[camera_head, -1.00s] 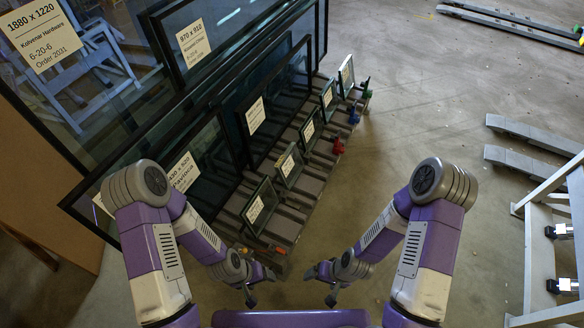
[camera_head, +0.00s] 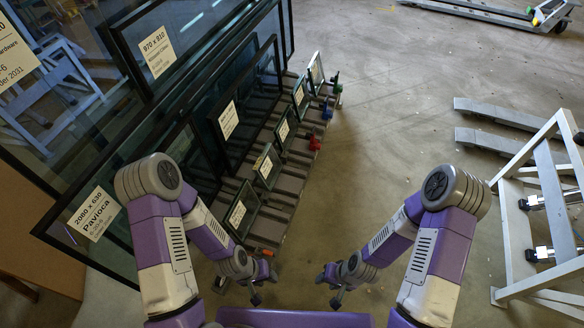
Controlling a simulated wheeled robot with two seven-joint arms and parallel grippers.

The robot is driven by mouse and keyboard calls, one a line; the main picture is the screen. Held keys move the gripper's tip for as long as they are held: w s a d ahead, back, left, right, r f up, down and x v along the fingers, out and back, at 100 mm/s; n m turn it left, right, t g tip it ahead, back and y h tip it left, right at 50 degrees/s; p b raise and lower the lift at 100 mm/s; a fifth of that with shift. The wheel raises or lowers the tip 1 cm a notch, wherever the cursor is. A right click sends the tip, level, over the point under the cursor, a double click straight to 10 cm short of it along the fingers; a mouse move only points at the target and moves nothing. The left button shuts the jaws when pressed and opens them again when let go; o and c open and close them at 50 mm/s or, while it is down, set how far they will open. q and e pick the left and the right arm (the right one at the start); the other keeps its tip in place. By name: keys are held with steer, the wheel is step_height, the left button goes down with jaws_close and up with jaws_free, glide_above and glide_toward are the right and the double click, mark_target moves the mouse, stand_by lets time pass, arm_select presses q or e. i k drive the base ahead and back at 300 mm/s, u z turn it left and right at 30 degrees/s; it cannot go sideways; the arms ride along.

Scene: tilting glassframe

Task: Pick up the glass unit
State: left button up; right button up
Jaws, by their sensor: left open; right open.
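Several framed glass units with white labels lean in a rack at the left. A row of small glass units stands along the rack's front, the nearest small unit (camera_head: 237,211) just above my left gripper. Behind are larger panes, such as a mid-size unit (camera_head: 250,97) and a tall unit (camera_head: 165,75). My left gripper (camera_head: 257,290) is open and empty, below the rack's near end. My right gripper (camera_head: 337,294) is open and empty over the floor, to the right of the rack. Neither touches a glass unit. Which unit is meant, I cannot tell.
The rack base (camera_head: 277,213) has slats with red (camera_head: 314,143) and blue (camera_head: 326,110) pieces on its right edge. A grey metal frame (camera_head: 540,200) stands at the right, with fork-like bars (camera_head: 505,115) beyond it. The floor between is clear.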

mark_target(268, 169)
steer(key=z, duration=1.1)
steer(key=i, duration=2.3)
steer(key=u, duration=4.05)
steer(key=i, duration=0.5)
steer(key=u, duration=0.1)
